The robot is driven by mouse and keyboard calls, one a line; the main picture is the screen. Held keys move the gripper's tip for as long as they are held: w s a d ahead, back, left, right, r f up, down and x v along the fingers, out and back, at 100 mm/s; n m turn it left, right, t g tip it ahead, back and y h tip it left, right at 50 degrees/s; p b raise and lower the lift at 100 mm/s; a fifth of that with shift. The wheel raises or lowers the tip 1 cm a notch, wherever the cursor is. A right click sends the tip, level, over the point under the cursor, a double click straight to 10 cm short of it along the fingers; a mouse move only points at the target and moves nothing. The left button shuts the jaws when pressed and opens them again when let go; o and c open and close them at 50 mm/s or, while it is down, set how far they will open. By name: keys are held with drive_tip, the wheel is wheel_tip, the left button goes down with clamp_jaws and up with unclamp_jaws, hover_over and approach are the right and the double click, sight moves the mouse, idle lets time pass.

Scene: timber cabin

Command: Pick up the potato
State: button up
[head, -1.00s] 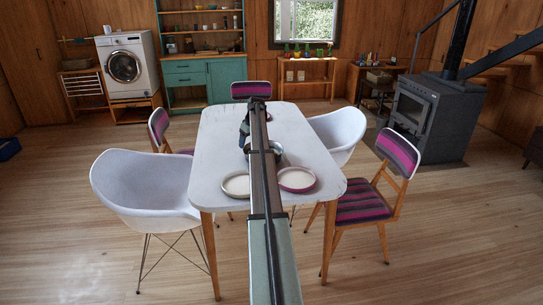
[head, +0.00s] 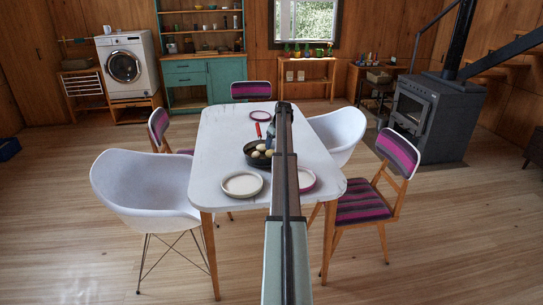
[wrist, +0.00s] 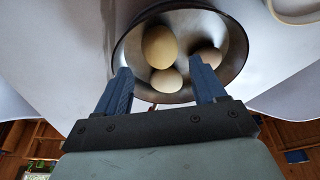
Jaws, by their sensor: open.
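A dark round pan (head: 250,161) stands on the white table (head: 215,145), partly hidden by my arm in the head view. Three pale, rounded, potato-like things lie in it, and I cannot tell for sure which are potatoes. In the wrist view the pan (wrist: 127,62) holds a larger yellowish one (wrist: 159,46), a smaller one (wrist: 166,80) below it and one at the right (wrist: 209,57), partly behind a finger. My gripper (wrist: 161,71) is open, its blue fingers apart at the pan's near side, with nothing held. In the head view it is mostly hidden behind my arm.
A white plate (head: 242,184) lies in front of the pan, and a pink-rimmed plate (head: 307,180) is partly behind my arm. Another pink-rimmed plate (head: 260,115) lies at the far end. White chairs (head: 140,190) and striped chairs (head: 365,205) surround the table.

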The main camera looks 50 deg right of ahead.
sight(272, 151)
drive_tip(key=shift+x, duration=3.25)
drive_tip(key=shift+s, duration=0.1)
drive_tip(key=c, duration=0.9)
drive_tip(key=shift+o, duration=0.2)
drive_tip(key=shift+r, duration=0.1)
